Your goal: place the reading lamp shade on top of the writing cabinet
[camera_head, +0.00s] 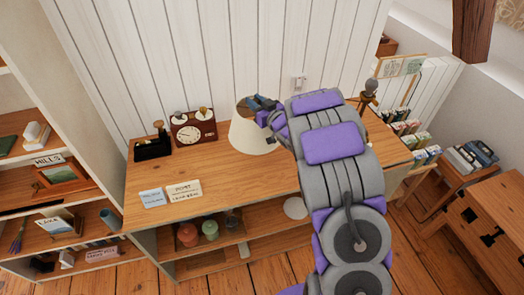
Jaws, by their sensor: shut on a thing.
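The cream, cone-shaped lamp shade (248,134) is upright at the back middle of the writing cabinet's wooden top (235,175). My gripper (262,104) is at the shade's upper right rim and is shut on it. My arm reaches in from the lower right and hides part of the cabinet behind it. I cannot tell whether the shade's lower edge touches the cabinet top or is slightly above it.
A clock (190,132) and a dark tray (152,147) stand at the cabinet's back left. Two cards (184,190) lie near the front left edge. Open wood lies in front of the shade. A bookshelf (60,187) stands left, and a desk (490,225) right.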

